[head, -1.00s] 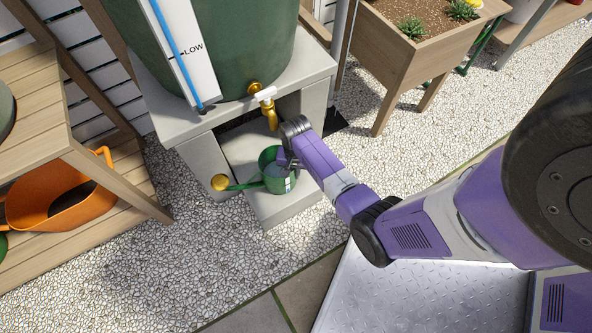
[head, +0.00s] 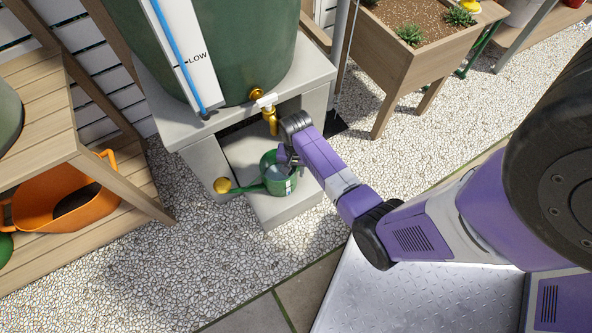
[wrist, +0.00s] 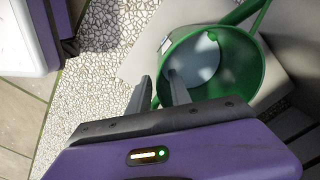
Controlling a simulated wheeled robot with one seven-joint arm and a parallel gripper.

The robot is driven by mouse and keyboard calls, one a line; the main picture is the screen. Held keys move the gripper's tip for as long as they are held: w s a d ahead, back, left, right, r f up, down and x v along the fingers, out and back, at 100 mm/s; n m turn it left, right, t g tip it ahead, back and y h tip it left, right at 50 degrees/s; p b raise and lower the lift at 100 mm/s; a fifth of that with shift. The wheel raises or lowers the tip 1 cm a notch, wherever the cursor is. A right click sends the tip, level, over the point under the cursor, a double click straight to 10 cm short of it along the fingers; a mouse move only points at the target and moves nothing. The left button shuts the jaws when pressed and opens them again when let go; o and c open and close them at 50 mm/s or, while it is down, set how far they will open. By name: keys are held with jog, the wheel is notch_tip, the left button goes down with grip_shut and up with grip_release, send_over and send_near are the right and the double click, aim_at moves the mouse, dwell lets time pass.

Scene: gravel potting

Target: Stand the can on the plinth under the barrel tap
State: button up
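The green watering can (head: 280,186) stands upright on the pale grey plinth (head: 290,213), below the brass barrel tap (head: 271,120) in the head view. Its spout with a yellow rose (head: 222,185) points left. I cannot tell whether its mouth is exactly under the tap outlet. My gripper (head: 287,157) is at the can's rim. In the wrist view, the fingers of my gripper (wrist: 160,82) are apart, one outside and one inside the wall of the can (wrist: 250,75), with gaps beside the rim. The can's inside shows a pale grey-blue surface.
The green barrel (head: 235,50) rests on a grey stand (head: 300,75) whose legs flank the plinth. A wooden shelf with an orange trug (head: 75,205) is at left. A wooden planter (head: 400,65) stands at right. Gravel ground (head: 190,260) in front is clear.

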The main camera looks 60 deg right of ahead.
jog(key=shift+r+p, duration=0.55)
jog(key=shift+r, duration=1.2)
jog(key=shift+s, duration=0.1)
jog(key=s+a+r+n+t, duration=0.5)
jog(key=a+r, duration=0.2)
jog(key=r, duration=0.5)
jog(key=s+a+r+n+t, duration=0.5)
jog(key=s+a+r, duration=0.15)
jog(key=r, duration=0.45)
jog(key=s+a+r+n+t, duration=0.45)
jog(key=a+r, duration=0.35)
jog(key=r, duration=0.4)
notch_tip(320, 180, up, 24)
jog(key=p, duration=2.4)
jog(key=shift+w, duration=0.15)
